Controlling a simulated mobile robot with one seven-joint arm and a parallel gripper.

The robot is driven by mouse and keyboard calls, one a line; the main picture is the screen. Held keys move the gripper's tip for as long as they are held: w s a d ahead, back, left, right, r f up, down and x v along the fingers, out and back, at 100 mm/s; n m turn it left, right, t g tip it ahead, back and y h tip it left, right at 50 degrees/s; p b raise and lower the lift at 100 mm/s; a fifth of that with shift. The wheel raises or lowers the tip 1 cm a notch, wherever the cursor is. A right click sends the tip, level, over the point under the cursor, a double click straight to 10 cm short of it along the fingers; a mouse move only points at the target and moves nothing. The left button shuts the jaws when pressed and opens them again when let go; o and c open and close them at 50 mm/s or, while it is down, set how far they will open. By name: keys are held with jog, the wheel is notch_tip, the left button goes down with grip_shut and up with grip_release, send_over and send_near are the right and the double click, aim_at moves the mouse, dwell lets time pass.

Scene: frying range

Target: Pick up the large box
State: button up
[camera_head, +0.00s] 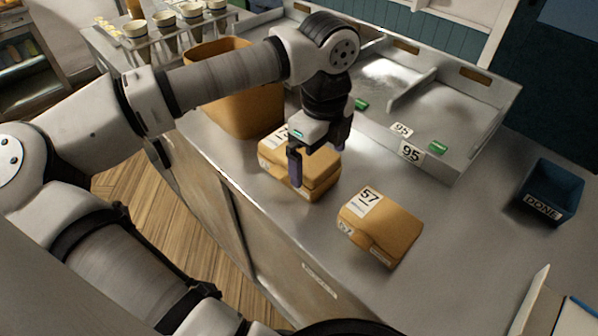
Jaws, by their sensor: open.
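Two tan boxes lie on the steel counter. One box (318,184) is below my gripper, partly hidden by it, with a white label whose number is partly covered. The other box (393,229), labelled 57, lies to the right and nearer, with a small gap between them. The two look close in size, and I cannot surely tell which is larger. My gripper (318,168) points down with its fingers apart, over and in front of the first box. I cannot tell whether a finger touches it.
A large brown bin (243,100) stands left of the boxes. A steel tray with dividers and 95 labels (450,164) lies behind. A blue DONE bin (551,190) is at the right. Bare counter (465,240) lies between the 57 box and that bin. Several cups stand at the back left.

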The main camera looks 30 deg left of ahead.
jog(key=f+b, duration=0.1)
jog(key=f, duration=0.4)
jog(key=shift+a+f, duration=0.15)
jog(key=shift+a, duration=0.05)
